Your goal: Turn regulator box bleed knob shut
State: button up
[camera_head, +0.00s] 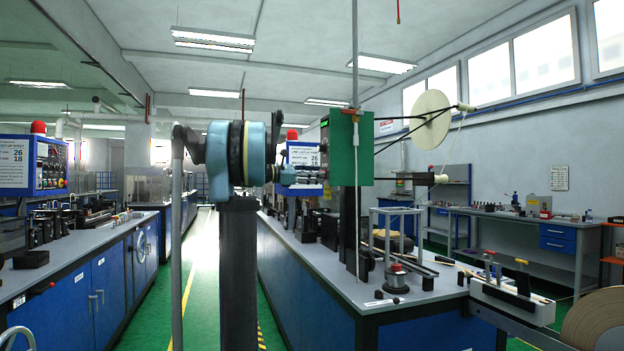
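I cannot tell for sure which thing is the regulator box, and no bleed knob can be singled out. A green box (351,147) stands on a dark upright above the bench's near end. My arm, with blue-teal and black joints, rises in the middle of the view. My gripper (300,178) seems to be the small dark end just left of the green box; its fingers are too small and overlapped to read.
A grey-topped blue bench (318,254) runs along the middle, with a grey cylinder with a red top (396,277) near its end. A pale reel (429,119) hangs on thin black rods right of the green box. Green floor aisle (199,245) is clear on the left.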

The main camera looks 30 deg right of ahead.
grip_shut()
jog(key=shift+m, duration=0.4)
jog(key=m, duration=1.1)
jog(key=m+g, duration=0.1)
jog(key=m, duration=0.5)
jog(key=shift+f+m, duration=0.25)
jog(key=shift+m, duration=0.35)
jog(key=shift+o, duration=2.4)
grip_release()
